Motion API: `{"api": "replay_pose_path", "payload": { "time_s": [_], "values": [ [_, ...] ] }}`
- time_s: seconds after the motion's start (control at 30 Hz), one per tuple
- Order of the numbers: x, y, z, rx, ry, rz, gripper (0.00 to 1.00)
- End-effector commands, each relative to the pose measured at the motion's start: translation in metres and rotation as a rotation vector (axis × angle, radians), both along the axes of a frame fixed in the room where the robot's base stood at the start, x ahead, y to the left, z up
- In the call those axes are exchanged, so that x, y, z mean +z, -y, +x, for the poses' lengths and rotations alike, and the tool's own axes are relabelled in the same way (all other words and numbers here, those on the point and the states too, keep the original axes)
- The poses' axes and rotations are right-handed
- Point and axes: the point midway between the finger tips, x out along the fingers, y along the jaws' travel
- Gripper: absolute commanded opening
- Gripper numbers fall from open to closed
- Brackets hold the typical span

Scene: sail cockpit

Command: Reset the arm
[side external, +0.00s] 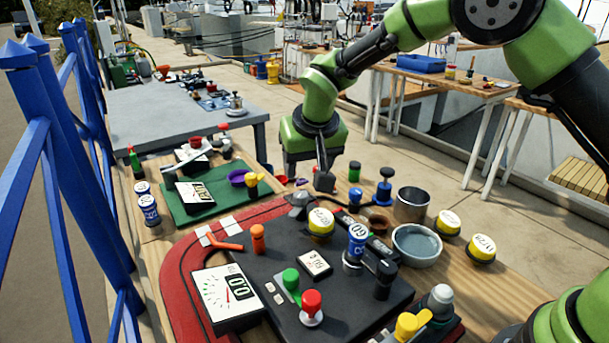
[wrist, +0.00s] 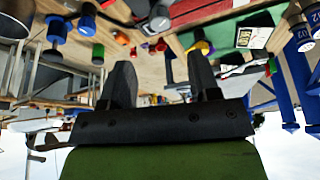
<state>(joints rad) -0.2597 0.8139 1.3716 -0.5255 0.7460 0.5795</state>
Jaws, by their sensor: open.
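My green arm reaches in from the upper right in the side view. My gripper (side external: 324,182) points down over the back part of the wooden work table, near a small green-lidded jar and a blue knob. In the wrist view, which looks upside down, my gripper (wrist: 163,76) shows two dark fingers spread apart with nothing between them. In the side view the fingers overlap, and I cannot tell how far the tips are above the table.
A dark panel (side external: 345,303) with knobs and gauges fills the table's front. Metal bowls (side external: 417,243) and yellow round buttons (side external: 480,248) stand at right. A green mat (side external: 205,208) with a display lies at left. Blue railing (side external: 60,200) edges the left side.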

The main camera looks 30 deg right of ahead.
Motion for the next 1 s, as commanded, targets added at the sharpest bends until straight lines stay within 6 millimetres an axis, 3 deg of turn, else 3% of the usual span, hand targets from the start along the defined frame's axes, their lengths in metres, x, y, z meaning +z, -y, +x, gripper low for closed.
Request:
{"api": "replay_pose_path", "payload": {
  "time_s": [0.4,0.57,0.67,0.8,1.0],
  "values": [
    [0.007,0.000,-0.003,-0.001,0.001,0.001,0.56],
    [0.038,0.009,-0.016,-0.013,0.017,0.027,0.56],
    [0.073,0.020,-0.039,-0.022,0.035,0.058,0.56],
    [0.117,0.036,-0.083,-0.032,0.064,0.110,0.56],
    [0.156,0.051,-0.156,-0.036,0.118,0.183,0.56]
  ]
}}
